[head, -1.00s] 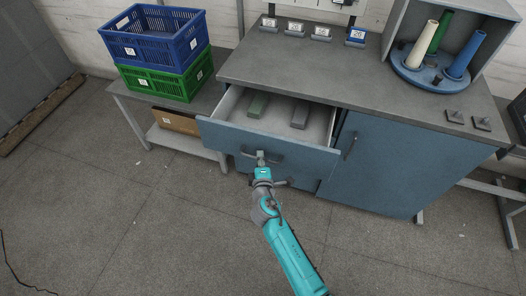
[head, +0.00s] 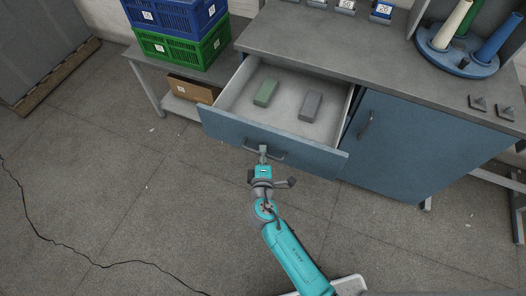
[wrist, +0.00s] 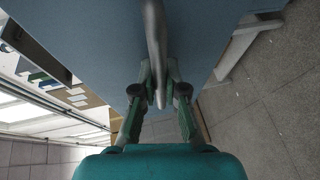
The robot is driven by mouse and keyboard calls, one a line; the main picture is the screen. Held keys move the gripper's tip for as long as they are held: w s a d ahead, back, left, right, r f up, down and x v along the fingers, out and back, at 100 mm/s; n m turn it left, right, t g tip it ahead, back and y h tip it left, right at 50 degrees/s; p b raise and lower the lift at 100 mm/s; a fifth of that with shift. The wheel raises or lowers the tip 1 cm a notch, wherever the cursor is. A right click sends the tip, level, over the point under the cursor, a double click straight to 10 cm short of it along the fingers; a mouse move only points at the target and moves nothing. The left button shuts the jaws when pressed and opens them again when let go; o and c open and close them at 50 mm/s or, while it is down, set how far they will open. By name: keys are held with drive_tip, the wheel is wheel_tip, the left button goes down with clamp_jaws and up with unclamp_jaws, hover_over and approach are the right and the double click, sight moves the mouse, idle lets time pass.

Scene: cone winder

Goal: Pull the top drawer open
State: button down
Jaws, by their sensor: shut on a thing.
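The top drawer (head: 271,143) of the blue cabinet stands well open in the head view, its inside plainly visible. A green block (head: 265,93) and a grey block (head: 311,106) lie apart in it. My gripper (head: 263,152) is at the drawer front, shut on the dark bar handle (head: 281,154). In the wrist view the handle (wrist: 154,40) runs between the two fingers of my gripper (wrist: 158,88), with the blue drawer front behind it.
A cabinet door (head: 425,150) with its own handle is shut to the right. A blue crate (head: 178,20) sits on a green crate (head: 187,48) on a side table at left. The worktop (head: 340,50) is above. Open floor lies in front.

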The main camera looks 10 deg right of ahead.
drive_tip(key=c, duration=1.2)
unclamp_jaws()
drive_tip(key=v, duration=1.2)
drive_tip(key=shift+d+f, duration=0.1)
drive_tip(key=s+d+f+m+g+y, duration=0.15)
drive_tip(key=s+d, duration=0.25)
drive_tip(key=s, duration=0.5)
drive_tip(key=s+d+f+m+g+y, duration=0.1)
drive_tip(key=s+d+f+m+y, duration=0.15)
drive_tip(key=s, duration=0.65)
drive_tip(key=s+d+r+m+t, duration=0.1)
drive_tip(key=s+d+r+m, duration=0.1)
drive_tip(key=s+r+m, duration=0.3)
drive_tip(key=s+d+r+m+t, duration=0.1)
drive_tip(key=s+d+r+m, duration=0.1)
drive_tip(key=s+r+m, duration=0.3)
drive_tip(key=s+r, duration=0.3)
drive_tip(key=r, duration=0.4)
drive_tip(key=shift+m, duration=0.3)
